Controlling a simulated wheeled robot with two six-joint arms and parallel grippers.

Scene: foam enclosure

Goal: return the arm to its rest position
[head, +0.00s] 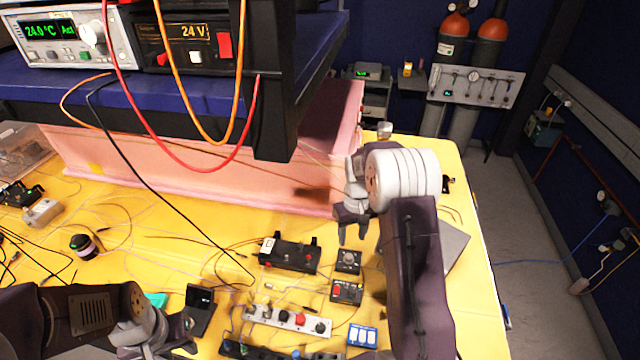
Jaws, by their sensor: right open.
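My right arm comes in from the lower right, a dark link ending in a white ribbed joint. Its right gripper (352,232) points down with two grey fingers apart and nothing between them. It hangs in front of the pink foam enclosure's (210,165) right end, above the yellow table. My left arm lies low at the bottom left. Its left gripper (185,338) is near the table's front, beside a small black box (199,309).
A blue shelf (60,85) carrying a temperature unit (68,42) and a 24 V supply (190,45) overhangs the enclosure. Cables hang from it. Switch boxes (290,255) and a button strip (290,319) crowd the table (460,200). Gas cylinders (488,60) stand behind; floor is open right.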

